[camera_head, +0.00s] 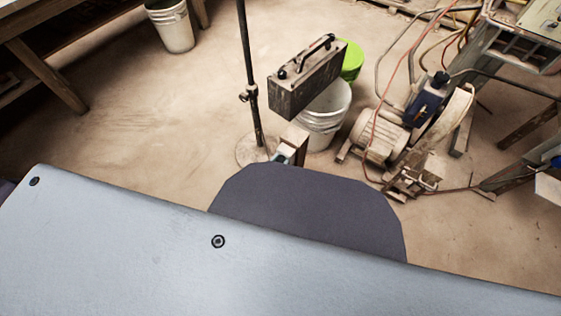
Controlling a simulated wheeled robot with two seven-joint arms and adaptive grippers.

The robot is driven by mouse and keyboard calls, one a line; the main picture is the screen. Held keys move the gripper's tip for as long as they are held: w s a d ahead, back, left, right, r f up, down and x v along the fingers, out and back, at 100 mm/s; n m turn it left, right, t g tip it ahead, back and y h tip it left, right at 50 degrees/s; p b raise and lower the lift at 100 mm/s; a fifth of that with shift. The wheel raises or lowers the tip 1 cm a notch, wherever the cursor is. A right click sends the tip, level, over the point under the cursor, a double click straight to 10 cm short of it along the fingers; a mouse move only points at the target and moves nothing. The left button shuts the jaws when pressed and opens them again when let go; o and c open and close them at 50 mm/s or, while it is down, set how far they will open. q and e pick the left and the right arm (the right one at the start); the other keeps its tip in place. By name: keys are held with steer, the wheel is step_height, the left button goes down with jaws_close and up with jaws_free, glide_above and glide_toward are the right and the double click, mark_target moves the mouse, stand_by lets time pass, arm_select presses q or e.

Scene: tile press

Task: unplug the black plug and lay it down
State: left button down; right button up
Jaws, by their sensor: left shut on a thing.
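I cannot make out a black plug or its socket in the head view. A broad pale grey-blue panel with dark bolts and a dark rounded part behind it fill the foreground and hide what lies beneath. I cannot make out the jaws of my left gripper or of my right gripper, nor anything held in them.
A dark metal case (307,80) is at the centre, near a white bucket (322,122) and a green container (352,62). A thin pole (248,60) stands left of it. A motor with cables (380,136) is at right. Bare floor (150,110) lies to the left.

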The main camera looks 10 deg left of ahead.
arm_select(q)
steer(key=shift+p+v, duration=1.2)
steer(key=shift+v, duration=1.8)
arm_select(e)
steer(key=shift+s+r, duration=0.1)
steer(key=shift+r, duration=1.05)
